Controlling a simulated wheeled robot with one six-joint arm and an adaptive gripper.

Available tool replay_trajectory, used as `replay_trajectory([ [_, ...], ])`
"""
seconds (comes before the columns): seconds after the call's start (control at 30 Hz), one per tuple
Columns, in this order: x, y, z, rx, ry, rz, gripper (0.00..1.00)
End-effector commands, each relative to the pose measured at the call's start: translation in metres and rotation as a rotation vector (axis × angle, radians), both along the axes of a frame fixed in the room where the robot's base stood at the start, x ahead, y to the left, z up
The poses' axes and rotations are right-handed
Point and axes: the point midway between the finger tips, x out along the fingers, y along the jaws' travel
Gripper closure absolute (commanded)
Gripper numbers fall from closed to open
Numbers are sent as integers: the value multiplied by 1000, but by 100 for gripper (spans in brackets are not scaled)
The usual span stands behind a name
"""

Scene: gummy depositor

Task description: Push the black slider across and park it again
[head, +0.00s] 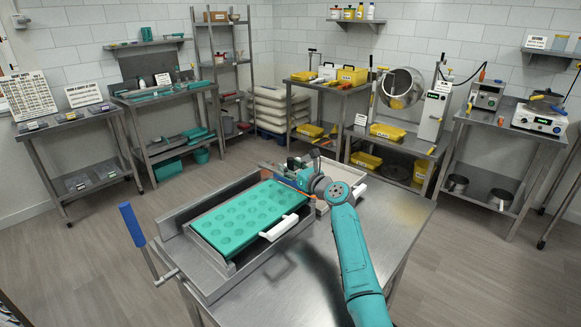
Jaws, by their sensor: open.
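The depositor bench (345,250) is a steel table in front of me. On it lies a teal mould tray (248,217) with rows of round cavities, set in a steel frame (180,222). A white bar handle (279,229) is at the tray's right front side. A blue-handled lever (131,226) stands at the frame's left end. My gripper (293,166) is open, at the far right corner of the tray, over a light-coloured block. My wrist partly hides that spot. I cannot clearly pick out the black slider; whether my gripper touches it cannot be told.
The right part of the bench top is bare. More equipment tables stand left and right. The floor around the bench is clear.

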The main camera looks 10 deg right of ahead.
Motion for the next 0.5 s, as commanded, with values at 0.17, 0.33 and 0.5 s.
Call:
replay_trajectory([
  [0.17, 2, 1, 0, 0, -1, 0, 49],
  [0.33, 2, 1, 0, 0, -1, 0, 54],
  [0.5, 2, 1, 0, 0, -1, 0, 97],
])
